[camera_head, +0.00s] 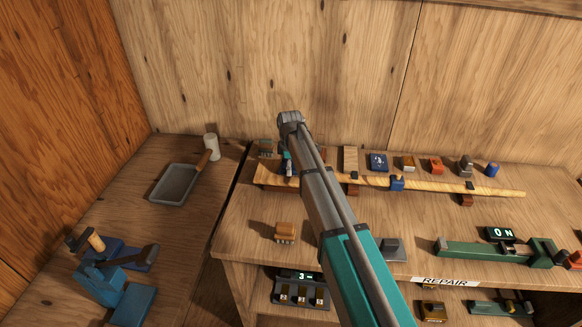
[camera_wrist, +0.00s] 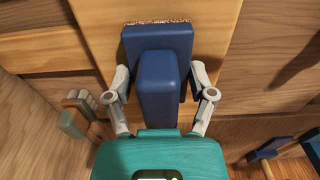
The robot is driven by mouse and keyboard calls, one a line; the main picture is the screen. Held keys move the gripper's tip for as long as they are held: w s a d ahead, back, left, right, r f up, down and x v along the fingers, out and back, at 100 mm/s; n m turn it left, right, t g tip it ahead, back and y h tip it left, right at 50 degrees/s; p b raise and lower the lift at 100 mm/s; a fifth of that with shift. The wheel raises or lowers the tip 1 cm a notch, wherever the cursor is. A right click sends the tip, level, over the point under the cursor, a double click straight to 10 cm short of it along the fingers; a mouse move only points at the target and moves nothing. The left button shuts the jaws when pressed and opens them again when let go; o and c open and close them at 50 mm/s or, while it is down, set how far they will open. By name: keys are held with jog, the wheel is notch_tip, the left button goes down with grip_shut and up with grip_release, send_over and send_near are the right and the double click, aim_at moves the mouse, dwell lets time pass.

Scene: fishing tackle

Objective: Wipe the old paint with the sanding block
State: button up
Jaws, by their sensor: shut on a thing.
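My gripper (camera_wrist: 160,80) is shut on the blue handle of the sanding block (camera_wrist: 158,42), with one pale finger on each side. In the wrist view the block's wide blue head lies over a pale wooden surface (camera_wrist: 215,25). A speckled reddish-brown strip (camera_wrist: 158,21) shows along the head's far edge; I cannot tell whether it is the block's grit or old paint. In the head view my gripper (camera_head: 289,167) is at the left end of a long pale wooden oar (camera_head: 335,181), largely hidden by my arm. I cannot tell whether the block touches the wood.
The oar lies along the bench on brown supports (camera_head: 466,200). Several small blocks and tools stand behind it, including a dark blue one (camera_head: 378,162). A brown block (camera_head: 285,232) and a green clamp-like device (camera_head: 485,250) are in front. A grey tray (camera_head: 174,184) lies left.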

jog(key=shift+a, duration=0.2)
jog(key=shift+w+a, duration=0.15)
jog(key=shift+a, duration=1.55)
jog(key=shift+r, duration=0.2)
notch_tip(320, 180, up, 6)
jog(key=p, duration=0.6)
jog(key=shift+f, duration=0.1)
jog(key=shift+r+p, duration=1.5)
jog(key=shift+p, duration=0.15)
